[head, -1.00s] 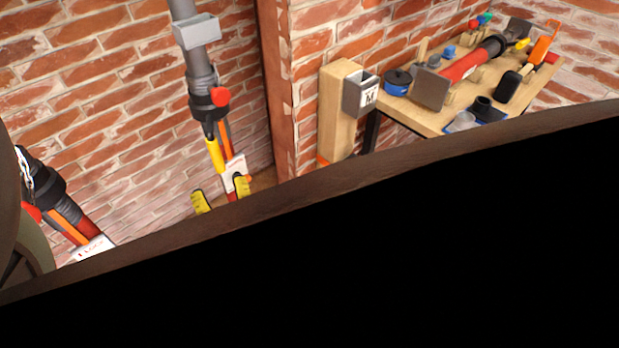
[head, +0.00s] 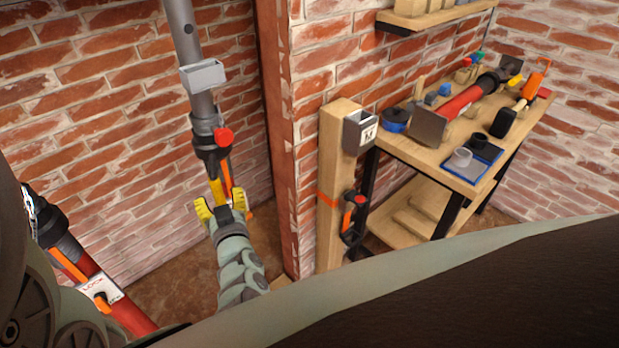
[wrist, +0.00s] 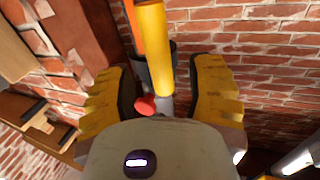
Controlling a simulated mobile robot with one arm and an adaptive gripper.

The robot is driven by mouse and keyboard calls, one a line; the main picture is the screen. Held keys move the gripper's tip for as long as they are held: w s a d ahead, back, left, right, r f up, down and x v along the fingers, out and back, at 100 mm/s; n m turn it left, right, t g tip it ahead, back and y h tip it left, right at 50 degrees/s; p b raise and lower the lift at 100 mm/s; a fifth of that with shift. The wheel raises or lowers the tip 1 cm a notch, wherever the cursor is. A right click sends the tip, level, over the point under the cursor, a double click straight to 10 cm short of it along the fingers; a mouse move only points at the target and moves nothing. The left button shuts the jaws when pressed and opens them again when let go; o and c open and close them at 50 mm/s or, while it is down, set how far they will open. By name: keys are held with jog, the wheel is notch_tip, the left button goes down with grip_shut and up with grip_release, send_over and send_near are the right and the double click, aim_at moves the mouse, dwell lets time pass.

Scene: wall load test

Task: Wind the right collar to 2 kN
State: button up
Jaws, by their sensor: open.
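The right prop is a grey tube (head: 181,30) standing against the brick wall. It has a black collar (head: 211,142) with a red knob (head: 224,137). A yellow bar (head: 217,188) and an orange strip (head: 226,172) run below the collar. My gripper (head: 221,204) is open, with its yellow fingers on either side of the prop below the collar. In the wrist view the yellow bar (wrist: 153,45) passes between the open fingers of my gripper (wrist: 160,95), with a visible gap on each side. A red knob (wrist: 145,105) shows there too. No load reading is legible.
The left prop (head: 82,265) has a label reading LOCK. A grey holder (head: 203,74) is on the right tube. A wooden post (head: 341,190) with a grey box (head: 360,132) stands to the right. A workbench (head: 440,150) holds several tools. My arm covers the bottom.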

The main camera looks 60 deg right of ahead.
aim_at(213, 162)
jog(key=shift+p+x, duration=0.3)
jog(key=shift+x, duration=2.2)
jog(key=shift+o, duration=0.4)
grip_shut()
jog(key=shift+w, duration=0.1)
